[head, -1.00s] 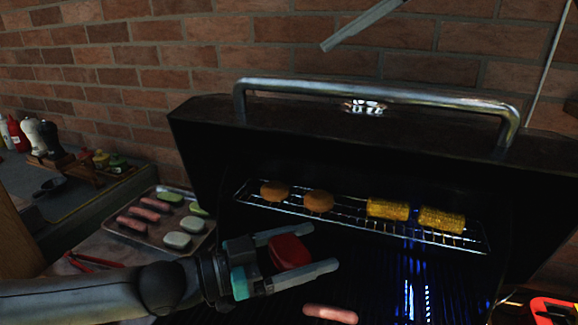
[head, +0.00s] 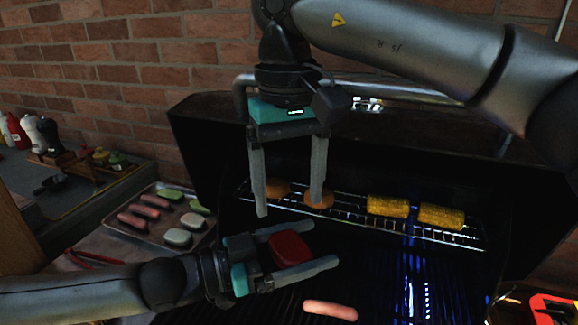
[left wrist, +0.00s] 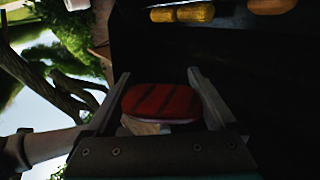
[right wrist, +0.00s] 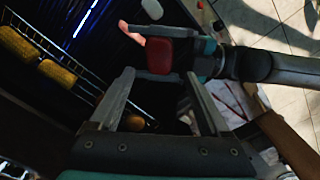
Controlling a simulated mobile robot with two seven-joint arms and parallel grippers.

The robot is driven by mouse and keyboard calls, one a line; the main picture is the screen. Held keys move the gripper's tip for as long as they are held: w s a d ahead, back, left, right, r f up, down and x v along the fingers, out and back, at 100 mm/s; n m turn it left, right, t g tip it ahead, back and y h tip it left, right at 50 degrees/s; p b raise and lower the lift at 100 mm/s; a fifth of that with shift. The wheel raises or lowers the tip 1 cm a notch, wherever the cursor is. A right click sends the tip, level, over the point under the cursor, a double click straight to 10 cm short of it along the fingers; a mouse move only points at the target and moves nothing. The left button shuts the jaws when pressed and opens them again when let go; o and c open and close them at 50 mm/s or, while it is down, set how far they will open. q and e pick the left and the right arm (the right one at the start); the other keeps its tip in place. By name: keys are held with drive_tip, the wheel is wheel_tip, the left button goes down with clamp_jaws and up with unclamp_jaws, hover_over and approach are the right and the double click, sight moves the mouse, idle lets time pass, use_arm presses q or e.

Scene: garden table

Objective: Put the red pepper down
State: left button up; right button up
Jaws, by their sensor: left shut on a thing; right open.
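The red pepper (head: 289,248) is a rounded red piece between the fingers of my left gripper (head: 308,246), which is shut on it above the grill grate. In the left wrist view the pepper (left wrist: 161,103) shows dark grill stripes across its face. My right gripper (head: 290,208) is open and empty, pointing down from above, in front of the warming rack and a little above the pepper. In the right wrist view the pepper (right wrist: 159,55) lies beyond the right fingertips, apart from them.
A sausage (head: 330,310) lies on the dark grate. The warming rack (head: 345,218) carries two round patties and two corn cobs (head: 388,207). A tray (head: 140,236) of sausages and pale slices stands at left, with red tongs (head: 92,260) nearby. The open grill lid rises behind.

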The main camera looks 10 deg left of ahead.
sight(290, 246)
wheel_tip(290, 246, down, 8)
drive_tip(key=shift+f, duration=0.25)
drive_tip(key=shift+c, duration=0.3)
drive_tip(key=c, duration=0.9)
use_arm(q)
drive_tip(key=o, duration=1)
use_arm(e)
drive_tip(key=shift+c, duration=0.9)
use_arm(q)
drive_tip(key=shift+o, duration=0.8)
use_arm(e)
drive_tip(key=shift+c, duration=0.6)
